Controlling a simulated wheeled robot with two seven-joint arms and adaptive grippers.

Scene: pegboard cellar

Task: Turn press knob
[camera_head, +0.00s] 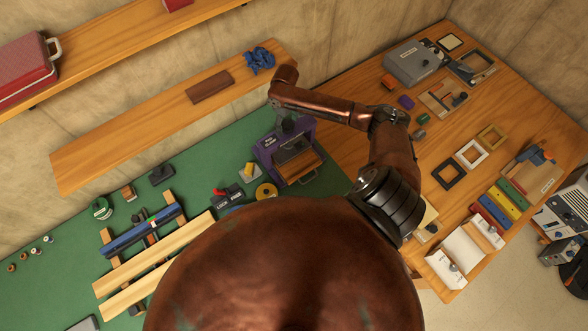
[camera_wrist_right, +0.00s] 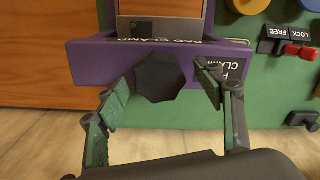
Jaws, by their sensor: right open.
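The purple press (camera_head: 305,133), labelled as a pad clamp, stands on the green part of the bench. In the right wrist view its purple frame (camera_wrist_right: 95,58) carries a black faceted knob (camera_wrist_right: 158,84). My right gripper (camera_wrist_right: 163,79) is open, with one finger on each side of the knob. A gap shows at the right finger; the left finger is close to the knob, and I cannot tell if it touches. In the head view my right gripper (camera_head: 290,122) is at the press and hides the knob. My left gripper is not in view.
A red-and-black lock switch (camera_head: 227,196) and a yellow round piece (camera_head: 266,191) lie left of the press. A wooden shelf (camera_head: 120,138) runs behind it. Several frames, blocks and a grey box (camera_head: 412,62) cover the wooden bench at right.

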